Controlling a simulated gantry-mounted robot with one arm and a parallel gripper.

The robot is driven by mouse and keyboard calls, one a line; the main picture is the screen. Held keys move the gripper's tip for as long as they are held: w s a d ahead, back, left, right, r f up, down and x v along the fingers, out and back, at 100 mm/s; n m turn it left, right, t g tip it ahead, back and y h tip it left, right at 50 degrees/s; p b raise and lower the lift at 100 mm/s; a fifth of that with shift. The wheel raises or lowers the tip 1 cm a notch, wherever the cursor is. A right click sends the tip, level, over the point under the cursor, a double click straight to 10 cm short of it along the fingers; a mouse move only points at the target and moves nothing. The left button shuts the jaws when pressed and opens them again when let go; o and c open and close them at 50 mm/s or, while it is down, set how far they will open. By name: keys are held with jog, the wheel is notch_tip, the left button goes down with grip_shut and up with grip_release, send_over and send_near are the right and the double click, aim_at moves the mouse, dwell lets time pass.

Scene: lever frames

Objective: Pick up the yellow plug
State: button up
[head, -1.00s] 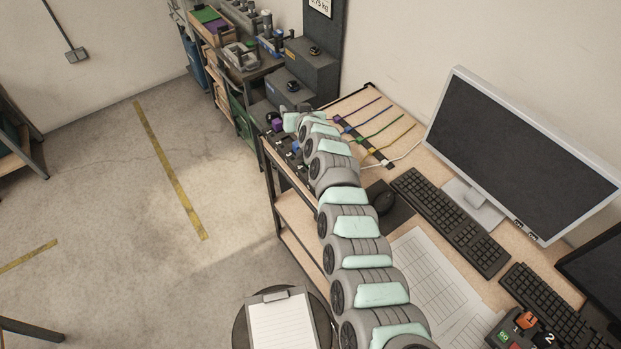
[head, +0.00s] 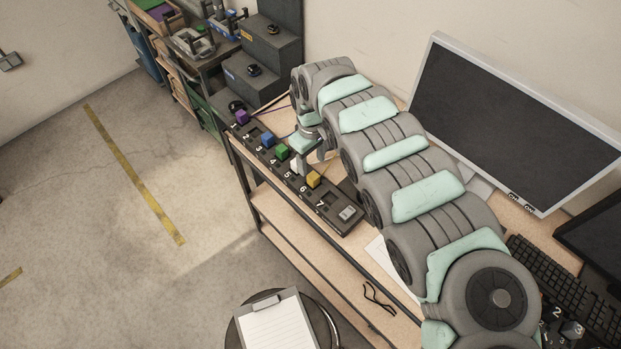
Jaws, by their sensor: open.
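The yellow plug (head: 313,179) sits in a black numbered socket strip (head: 327,203) along the table's front edge, close to the number 6. My gripper (head: 309,158) points down just behind and above it, over the strip near the green and white plugs. Its fingers are apart and I see nothing between them. I cannot tell the exact gap between the fingers and the yellow plug. My arm hides much of the table behind the strip, with most of the plug cables.
Close by in the strip are a white plug (head: 295,169), a green plug (head: 282,151), a blue plug (head: 267,139) and a purple plug (head: 241,117). A monitor (head: 510,120) and a keyboard (head: 560,275) stand at right. Dark stepped boxes (head: 262,68) stand behind the strip's far end.

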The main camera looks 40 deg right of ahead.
aim_at(313, 176)
notch_tip(313, 176, down, 2)
jog(key=shift+f, duration=0.15)
jog(key=f, duration=0.3)
jog(key=shift+s+f+p, duration=0.25)
jog(key=shift+s+p, duration=0.1)
jog(key=shift+f, duration=0.75)
jog(key=shift+c, duration=0.5)
grip_shut()
